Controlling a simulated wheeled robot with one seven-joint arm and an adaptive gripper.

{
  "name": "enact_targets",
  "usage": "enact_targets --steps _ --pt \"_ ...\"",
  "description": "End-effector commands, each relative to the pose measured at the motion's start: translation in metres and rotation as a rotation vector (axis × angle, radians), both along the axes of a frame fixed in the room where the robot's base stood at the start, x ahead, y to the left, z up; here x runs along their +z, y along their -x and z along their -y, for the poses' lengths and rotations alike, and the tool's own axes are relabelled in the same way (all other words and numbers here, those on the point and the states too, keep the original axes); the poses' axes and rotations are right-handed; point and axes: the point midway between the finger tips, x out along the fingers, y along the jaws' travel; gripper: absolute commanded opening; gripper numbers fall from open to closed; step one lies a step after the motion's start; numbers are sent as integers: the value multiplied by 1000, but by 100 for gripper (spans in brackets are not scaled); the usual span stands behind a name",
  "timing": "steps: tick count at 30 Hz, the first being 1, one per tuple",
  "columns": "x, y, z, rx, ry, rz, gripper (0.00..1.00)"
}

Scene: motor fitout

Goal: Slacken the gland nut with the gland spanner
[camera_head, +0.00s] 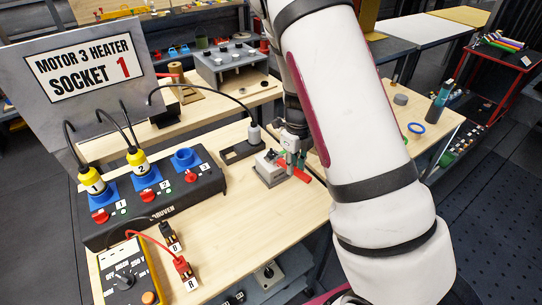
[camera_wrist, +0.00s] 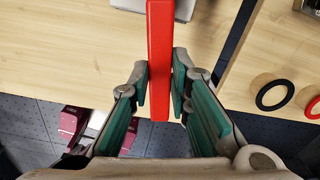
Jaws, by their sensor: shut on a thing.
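My gripper (camera_head: 292,157) is low over the light wooden bench, beside a small grey metal block (camera_head: 269,169). In the wrist view, the green-padded fingers (camera_wrist: 160,85) are closed on both sides of a long flat red bar, which looks like the handle of the gland spanner (camera_wrist: 160,30). Its far end runs out of the top of that view. In the head view, part of the red spanner (camera_head: 302,175) shows just below the fingers.
A black socket box (camera_head: 150,200) with yellow and blue plugs stands to the left, before a sign panel (camera_head: 95,72). A yellow meter (camera_head: 128,275) with leads is at the front left.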

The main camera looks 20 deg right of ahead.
Motion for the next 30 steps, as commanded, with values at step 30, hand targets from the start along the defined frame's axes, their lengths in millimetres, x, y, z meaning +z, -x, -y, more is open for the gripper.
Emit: enact_targets --steps 30 --pt "0 -6 11 133 0 0 0"
